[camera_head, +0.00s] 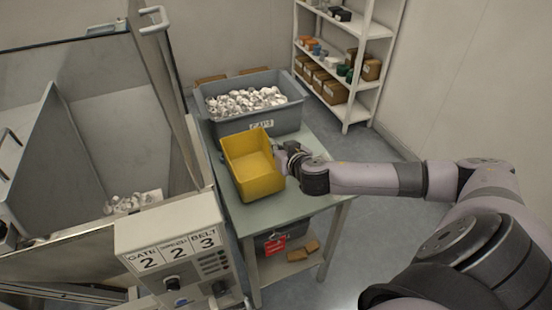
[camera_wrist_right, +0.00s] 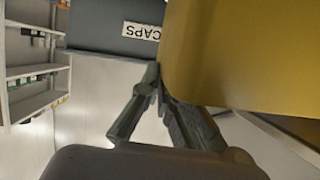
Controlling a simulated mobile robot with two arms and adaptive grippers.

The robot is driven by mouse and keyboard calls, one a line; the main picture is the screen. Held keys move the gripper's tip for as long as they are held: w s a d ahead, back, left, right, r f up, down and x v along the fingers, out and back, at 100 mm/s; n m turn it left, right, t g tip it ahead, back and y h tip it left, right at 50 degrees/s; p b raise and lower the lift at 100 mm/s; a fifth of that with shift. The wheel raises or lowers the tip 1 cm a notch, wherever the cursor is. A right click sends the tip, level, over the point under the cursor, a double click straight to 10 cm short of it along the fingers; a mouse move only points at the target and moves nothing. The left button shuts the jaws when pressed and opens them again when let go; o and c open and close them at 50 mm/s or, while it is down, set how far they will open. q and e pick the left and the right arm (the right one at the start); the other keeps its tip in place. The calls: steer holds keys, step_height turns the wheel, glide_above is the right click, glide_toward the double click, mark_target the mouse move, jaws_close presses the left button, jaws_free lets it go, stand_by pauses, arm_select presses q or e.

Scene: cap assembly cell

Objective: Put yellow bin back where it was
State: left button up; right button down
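The yellow bin (camera_head: 259,185) is upright and looks empty. It is over the green-grey table top, in front of the grey caps bin; I cannot tell if it rests on the table. My right gripper (camera_head: 283,157) is at the bin's right side, near its back corner. In the right wrist view the yellow wall (camera_wrist_right: 245,55) fills the upper right. The fingertips (camera_wrist_right: 158,82) are close together at the bin's edge and look shut on it, though the contact is partly hidden. My left gripper is not in view.
The grey bin (camera_head: 270,123) full of white caps stands at the back of the table (camera_head: 300,200). A machine with a control box (camera_head: 170,245) is at the left. A shelf (camera_head: 352,105) with boxes stands at the back right. Bare table shows in front of the yellow bin.

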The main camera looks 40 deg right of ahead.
step_height(320, 180, down, 4)
steer(key=shift+r, duration=0.2)
steer(key=shift+f, duration=0.3)
steer(key=c, duration=1.8)
jaws_free()
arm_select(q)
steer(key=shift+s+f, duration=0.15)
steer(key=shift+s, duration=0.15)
arm_select(e)
steer(key=shift+s, duration=0.15)
arm_select(q)
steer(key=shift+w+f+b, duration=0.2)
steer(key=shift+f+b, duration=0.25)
steer(key=shift+b, duration=0.15)
arm_select(e)
steer(key=v, duration=1.1)
steer(key=shift+s+r, duration=0.2)
steer(key=shift+s, duration=0.1)
steer(key=shift+a, duration=0.15)
